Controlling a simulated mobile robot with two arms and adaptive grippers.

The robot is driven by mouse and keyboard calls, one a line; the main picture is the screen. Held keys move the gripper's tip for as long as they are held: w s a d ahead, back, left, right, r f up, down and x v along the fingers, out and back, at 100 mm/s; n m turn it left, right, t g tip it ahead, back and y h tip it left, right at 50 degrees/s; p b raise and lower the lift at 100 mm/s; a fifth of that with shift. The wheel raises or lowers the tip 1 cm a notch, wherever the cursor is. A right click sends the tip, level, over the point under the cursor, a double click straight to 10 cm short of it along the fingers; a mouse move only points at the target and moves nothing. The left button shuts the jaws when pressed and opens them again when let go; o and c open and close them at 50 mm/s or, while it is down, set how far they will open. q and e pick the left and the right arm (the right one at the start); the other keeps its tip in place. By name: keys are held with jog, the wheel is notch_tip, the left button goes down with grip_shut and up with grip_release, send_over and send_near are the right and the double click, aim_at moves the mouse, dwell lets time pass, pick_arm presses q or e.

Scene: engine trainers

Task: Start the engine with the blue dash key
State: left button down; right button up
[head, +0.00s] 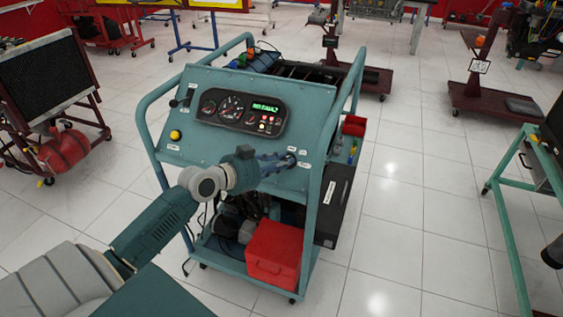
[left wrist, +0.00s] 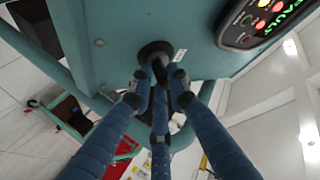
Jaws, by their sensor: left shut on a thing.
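The teal engine trainer (head: 215,155) stands in the middle of the head view. Its sloped dash holds a gauge cluster (head: 235,112) with a green lit display. My left gripper (head: 284,161) reaches the right part of the dash, at the black round ignition switch (left wrist: 155,51). In the left wrist view the blue fingers of my left gripper (left wrist: 157,77) close together right at that switch. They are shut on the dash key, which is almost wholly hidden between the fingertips. I cannot make out the key's turn angle. My right gripper is not in view.
A yellow button (head: 175,134) sits on the left part of the dash. A red box (head: 274,255) stands on the trainer's lower shelf. A radiator stand (head: 47,83) is at the left, and a teal frame (head: 508,220) at the right.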

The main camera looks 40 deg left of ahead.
pick_arm(q)
jog(key=shift+d+r+n+y+p, duration=0.15)
jog(key=shift+n+y+p, duration=0.15)
jog(key=shift+n+p, duration=0.35)
jog(key=n+y+p, duration=0.1)
jog(key=n+p, duration=0.1)
jog(key=n+t+y+p, duration=0.1)
jog(key=n+p, duration=0.1)
jog(key=p, duration=0.1)
jog(key=n+y+p, duration=0.1)
jog(key=n+p, duration=0.1)
jog(key=p, duration=0.1)
jog(key=shift+d+r+t+y, duration=0.1)
jog(key=shift+d+t+y, duration=0.2)
jog(key=shift+y, duration=0.1)
jog(key=shift+w+f+n+y+p, duration=0.15)
jog(key=shift+n+y+p, duration=0.45)
jog(key=shift+n+p, duration=0.3)
jog(key=shift+s+f+n+y+p, duration=0.1)
jog(key=shift+n+y+p, duration=0.55)
jog(key=shift+n, duration=0.4)
jog(key=c, duration=1.7)
grip_release()
jog(key=shift+o, duration=0.2)
jog(key=v, duration=1.2)
jog(key=shift+w+r, duration=0.1)
